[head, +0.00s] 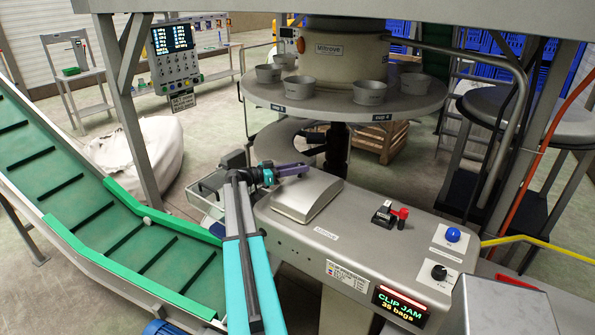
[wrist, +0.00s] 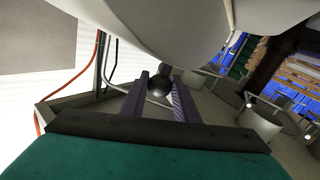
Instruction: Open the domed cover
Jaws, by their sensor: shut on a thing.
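The domed cover (head: 307,196) is a smooth grey lid on the clipper's metal housing, and in the head view it looks down. How far it is raised, if at all, I cannot tell. My gripper (head: 303,170) reaches across the cover's far left edge. In the wrist view a dark ball knob (wrist: 160,82) sits between the two purple fingers of my gripper (wrist: 161,92), which are shut on it. A large pale curved surface (wrist: 165,25), seemingly the cover, fills the top of that view. The knob is hidden in the head view.
The housing top carries a red-handled switch (head: 398,214), a blue button (head: 453,234) and a black knob (head: 439,272). A display (head: 401,304) reads "CLIP JAM". A round table (head: 345,107) with several metal cups stands behind. A green conveyor (head: 100,220) runs at left.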

